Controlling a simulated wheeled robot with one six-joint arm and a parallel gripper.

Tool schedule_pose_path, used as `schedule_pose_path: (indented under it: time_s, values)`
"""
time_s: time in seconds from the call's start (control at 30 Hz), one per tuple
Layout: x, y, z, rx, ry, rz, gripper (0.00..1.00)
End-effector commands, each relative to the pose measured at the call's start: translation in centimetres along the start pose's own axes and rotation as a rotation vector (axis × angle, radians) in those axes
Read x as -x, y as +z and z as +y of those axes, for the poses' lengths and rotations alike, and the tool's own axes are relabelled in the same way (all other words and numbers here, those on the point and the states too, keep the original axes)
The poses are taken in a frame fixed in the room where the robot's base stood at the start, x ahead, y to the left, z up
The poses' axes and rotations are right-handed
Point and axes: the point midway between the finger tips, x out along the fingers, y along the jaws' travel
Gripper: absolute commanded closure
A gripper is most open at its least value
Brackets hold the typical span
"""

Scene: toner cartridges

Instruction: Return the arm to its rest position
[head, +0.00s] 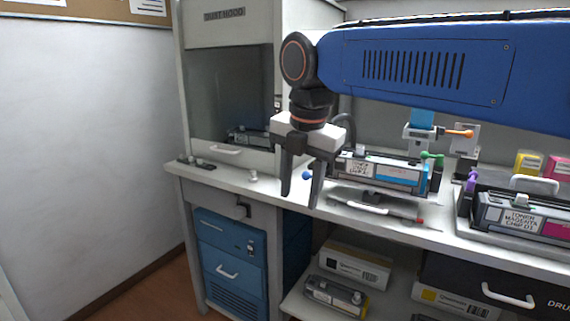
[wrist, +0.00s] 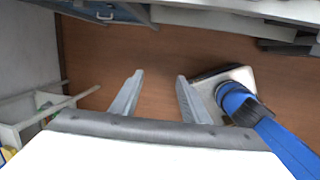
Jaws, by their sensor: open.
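My gripper (head: 300,195) hangs from the end of my blue arm, fingers pointing down, in front of the bench edge in the head view. In the wrist view the two grey fingers of my gripper (wrist: 157,100) are apart with nothing between them, over the brown floor (wrist: 120,55). My blue arm crosses the upper right of the head view and hides part of the bench's back.
The white bench (head: 232,180) holds a dust hood (head: 225,85), a cyan toner cartridge (head: 395,174) and a magenta toner cartridge (head: 520,217) in a tray. A blue cabinet (head: 230,250) and a shelf with boxes (head: 355,266) are below. Open floor lies at left.

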Motion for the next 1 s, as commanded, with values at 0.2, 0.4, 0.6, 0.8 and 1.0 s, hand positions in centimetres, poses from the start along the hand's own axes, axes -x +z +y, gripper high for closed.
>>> schedule_pose_path:
  time_s: [0.2,0.4,0.6,0.8,1.0]
  values:
    - [-2.5,2.2,-8.3,-0.54,0.037,-0.023,0.58]
    - [-5.3,2.7,-15.4,-1.037,0.082,-0.038,0.58]
    - [-8.7,2.0,-22.1,-1.533,0.139,-0.042,0.58]
    - [-12.6,0.3,-28.2,-2.021,0.212,-0.033,0.58]
    - [-15.9,-1.5,-32.3,-2.391,0.279,-0.014,0.58]
